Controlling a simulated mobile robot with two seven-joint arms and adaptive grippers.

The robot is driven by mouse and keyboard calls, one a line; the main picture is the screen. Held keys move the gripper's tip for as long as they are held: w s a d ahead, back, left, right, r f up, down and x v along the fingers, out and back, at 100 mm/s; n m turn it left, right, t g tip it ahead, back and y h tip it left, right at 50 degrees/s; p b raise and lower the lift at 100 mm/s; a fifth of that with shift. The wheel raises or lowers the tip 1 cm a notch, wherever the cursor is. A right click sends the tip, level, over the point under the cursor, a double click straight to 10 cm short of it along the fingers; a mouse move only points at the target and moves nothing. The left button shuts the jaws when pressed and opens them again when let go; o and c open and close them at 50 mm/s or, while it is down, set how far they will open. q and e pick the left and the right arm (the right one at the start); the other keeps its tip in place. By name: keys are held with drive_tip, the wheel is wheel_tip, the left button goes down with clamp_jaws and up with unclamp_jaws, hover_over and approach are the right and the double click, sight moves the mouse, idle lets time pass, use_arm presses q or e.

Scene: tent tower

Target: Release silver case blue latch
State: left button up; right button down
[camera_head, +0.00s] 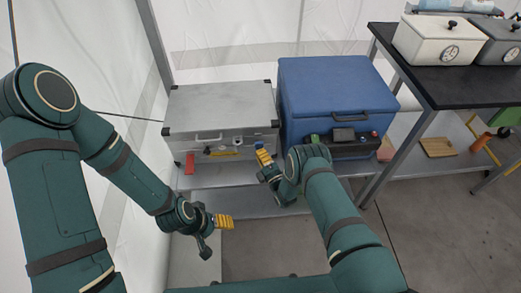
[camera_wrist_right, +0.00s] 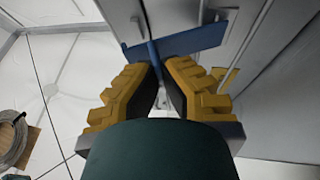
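The silver case (camera_head: 222,103) stands on a low metal shelf in the head view, its front facing me. The blue latch (camera_wrist_right: 188,42) shows in the right wrist view as a T-shaped blue piece with a thin stem. My right gripper (camera_head: 263,155) is at the case's right front. In the wrist view its yellow fingertips (camera_wrist_right: 161,66) close in on both sides of the blue stem. In the head view the gripper largely hides the latch. My left gripper (camera_head: 226,222) is in front of the shelf, away from the case; its finger gap does not show clearly.
A blue case (camera_head: 335,85) stands close to the right of the silver case. A black-topped table (camera_head: 450,88) with white and grey boxes is at the right. Floor in front is clear.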

drive_tip(key=shift+s+f+n+t+y, duration=0.35)
drive_tip(key=shift+f+n+t+y, duration=0.15)
drive_tip(key=shift+f+n+t, duration=0.15)
drive_tip(key=shift+f, duration=0.1)
